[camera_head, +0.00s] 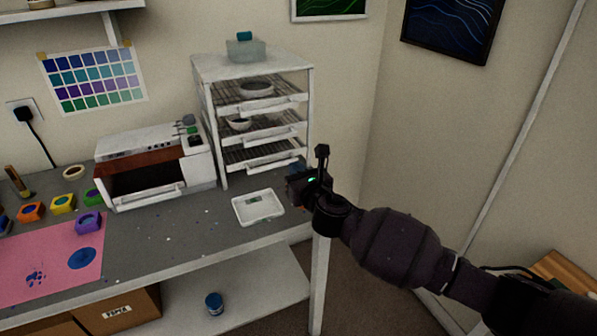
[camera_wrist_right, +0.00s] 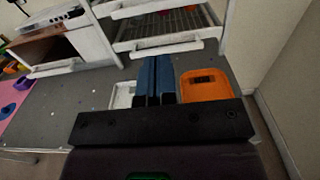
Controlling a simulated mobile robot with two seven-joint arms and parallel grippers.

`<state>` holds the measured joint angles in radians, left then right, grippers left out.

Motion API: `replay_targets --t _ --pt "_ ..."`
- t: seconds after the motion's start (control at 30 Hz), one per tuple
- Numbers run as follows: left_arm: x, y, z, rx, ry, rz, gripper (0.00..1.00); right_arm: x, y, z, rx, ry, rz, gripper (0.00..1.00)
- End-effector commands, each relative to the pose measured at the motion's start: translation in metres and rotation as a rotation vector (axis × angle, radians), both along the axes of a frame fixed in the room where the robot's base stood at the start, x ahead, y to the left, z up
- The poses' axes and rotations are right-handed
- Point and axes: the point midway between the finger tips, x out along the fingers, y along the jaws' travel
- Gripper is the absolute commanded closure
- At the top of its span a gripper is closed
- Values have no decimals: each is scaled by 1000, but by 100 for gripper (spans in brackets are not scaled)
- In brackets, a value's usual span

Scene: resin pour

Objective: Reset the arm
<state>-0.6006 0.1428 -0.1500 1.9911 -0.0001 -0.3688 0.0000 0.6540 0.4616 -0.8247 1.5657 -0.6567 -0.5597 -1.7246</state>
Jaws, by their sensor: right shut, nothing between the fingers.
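My right arm reaches in from the lower right in the head view. Its gripper (camera_head: 298,168) is above the right end of the grey worktable, at the right front of the white rack. In the right wrist view its two blue fingers (camera_wrist_right: 155,80) are pressed together with nothing between them. My left gripper is not in view.
A white scale-like tray (camera_head: 258,207) and an orange tray-like object (camera_wrist_right: 205,85) lie near the gripper. A white drying rack (camera_head: 214,122) and a white oven-like box (camera_head: 150,142) stand behind. A pink mat (camera_head: 60,262) with colored cups is left. The table's front middle is mostly clear.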

Motion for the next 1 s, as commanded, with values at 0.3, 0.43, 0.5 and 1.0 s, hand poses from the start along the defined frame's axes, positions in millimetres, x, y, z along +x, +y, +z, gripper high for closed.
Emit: replay_targets --t 0.3,0.43,0.5,1.0 --pt "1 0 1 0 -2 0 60 -10 -3 -1 107 40 4 100" --pt "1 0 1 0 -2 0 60 -13 2 0 327 138 29 100" --pt "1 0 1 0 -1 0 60 -15 6 6 482 203 47 100" --pt "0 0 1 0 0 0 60 -68 -25 -4 1873 794 24 100"
